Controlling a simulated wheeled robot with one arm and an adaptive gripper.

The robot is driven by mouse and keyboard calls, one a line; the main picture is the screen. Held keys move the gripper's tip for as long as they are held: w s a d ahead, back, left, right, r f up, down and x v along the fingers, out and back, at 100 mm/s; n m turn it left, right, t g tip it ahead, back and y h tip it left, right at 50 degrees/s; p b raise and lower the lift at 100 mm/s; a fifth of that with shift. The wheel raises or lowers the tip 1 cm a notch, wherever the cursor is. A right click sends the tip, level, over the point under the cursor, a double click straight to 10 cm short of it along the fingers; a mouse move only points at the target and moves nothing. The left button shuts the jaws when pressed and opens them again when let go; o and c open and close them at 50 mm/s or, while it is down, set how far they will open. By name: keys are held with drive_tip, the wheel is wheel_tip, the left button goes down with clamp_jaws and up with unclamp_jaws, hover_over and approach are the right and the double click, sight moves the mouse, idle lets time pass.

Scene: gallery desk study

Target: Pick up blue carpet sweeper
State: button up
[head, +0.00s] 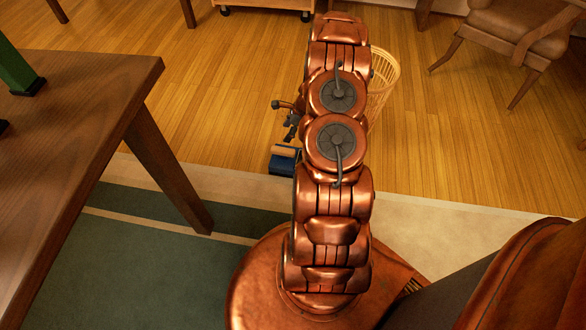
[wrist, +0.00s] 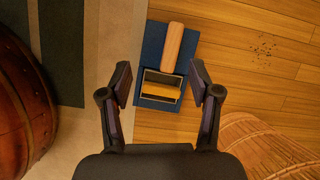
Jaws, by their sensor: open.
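The blue carpet sweeper (head: 284,160) lies on the floor near the carpet's edge in the head view, partly hidden behind my copper arm. In the wrist view the sweeper (wrist: 188,63) has a dark blue body, a wooden handle (wrist: 172,47) and a lighter opening in its lower part. My gripper (wrist: 158,82) is open and empty, its fingers on either side of the sweeper's lower part in the picture. Whether the fingers are level with it or above it, I cannot tell. In the head view my gripper (head: 290,128) shows only in part beside my arm.
A woven basket (head: 383,82) stands close by on the right. A wooden table (head: 75,130) with a slanted leg is at the left. A chair (head: 515,35) stands at the back right. The wooden floor between is clear, with dark specks (wrist: 264,48) on it.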

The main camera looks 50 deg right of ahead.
sight(294, 151)
drive_tip(key=s+d+f+m+b, duration=0.25)
drive_tip(key=d+f, duration=0.25)
drive_tip(key=f, duration=0.5)
drive_tip(key=shift+h, duration=0.3)
drive_tip(key=shift+a+b+x, duration=0.15)
drive_tip(key=shift+b+x, duration=0.65)
drive_tip(key=shift+x, duration=1.1)
drive_tip(key=shift+a+b+x, duration=0.2)
drive_tip(key=shift+b+x, duration=0.6)
drive_tip(key=shift+x, duration=1.1)
drive_tip(key=shift+w+r, duration=0.15)
drive_tip(key=shift+r, duration=0.05)
drive_tip(key=shift+c, duration=0.2)
clamp_jaws()
